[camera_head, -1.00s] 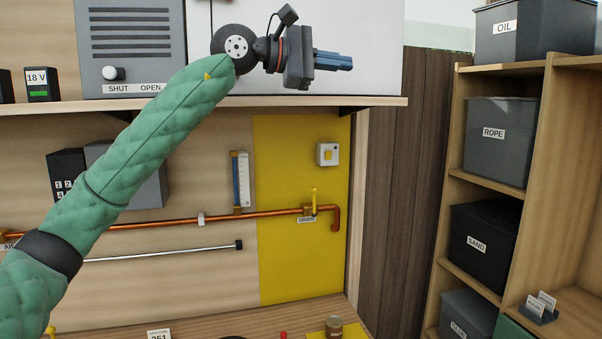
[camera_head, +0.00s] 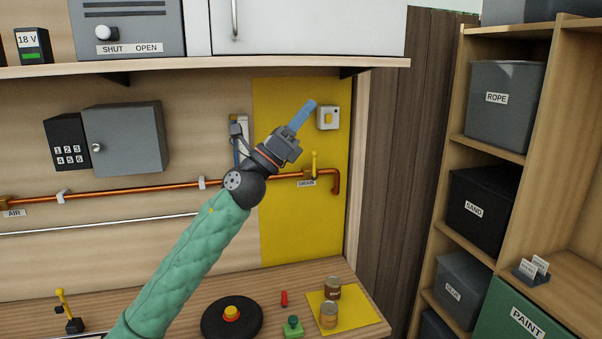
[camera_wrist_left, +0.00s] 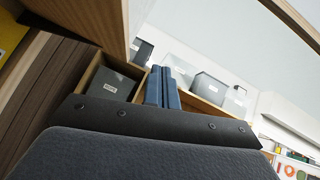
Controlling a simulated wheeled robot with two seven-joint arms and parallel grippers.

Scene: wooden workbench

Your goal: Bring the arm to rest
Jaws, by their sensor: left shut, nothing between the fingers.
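My left arm (camera_head: 187,265) wears a green quilted sleeve and rises from the bottom of the head view. My left gripper (camera_head: 305,112) is shut with nothing between its blue fingers. It points up and to the right, in front of the yellow panel (camera_head: 300,225) and close in the picture to the grey switch box (camera_head: 328,117). In the left wrist view the blue fingers (camera_wrist_left: 162,88) lie side by side. My right gripper is not in view.
The workbench (camera_head: 265,275) holds a black disc with a red and yellow button (camera_head: 232,313), a green stamp-like piece (camera_head: 292,326), and two cans (camera_head: 328,315) on a yellow mat. A copper pipe (camera_head: 120,190) crosses the wall. A shelf edge (camera_head: 200,68) runs above. Shelves with labelled bins (camera_head: 505,100) stand right.

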